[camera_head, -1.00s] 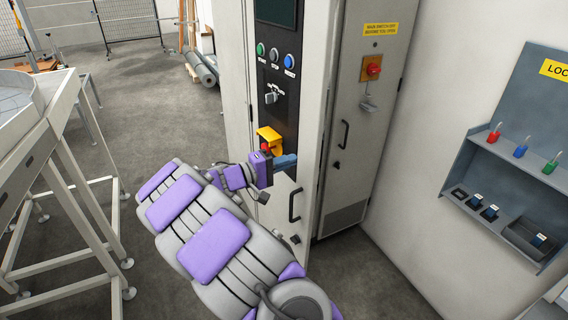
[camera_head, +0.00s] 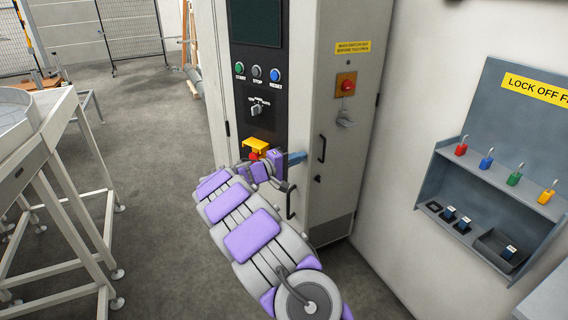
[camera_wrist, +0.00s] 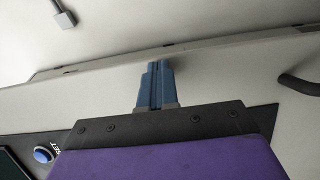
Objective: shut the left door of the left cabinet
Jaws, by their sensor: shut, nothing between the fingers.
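The left door (camera_head: 222,75) is pale grey and carries a black control panel and a black handle (camera_head: 290,203). It stands at or near the right door (camera_head: 355,90) at their seam. I cannot tell whether it is fully flush. My gripper (camera_head: 300,157) has its blue fingers shut and empty, in front of the left door near its right edge. In the wrist view the fingers (camera_wrist: 156,75) point at the door's edge strip. Whether they touch it I cannot tell. My arm hides the lower part of the left door.
A red main switch (camera_head: 346,86) is on the right door, with a handle (camera_head: 322,148) below. A grey lock shelf (camera_head: 490,180) hangs on the right wall. A metal-legged table (camera_head: 60,200) stands at left. The floor between is clear.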

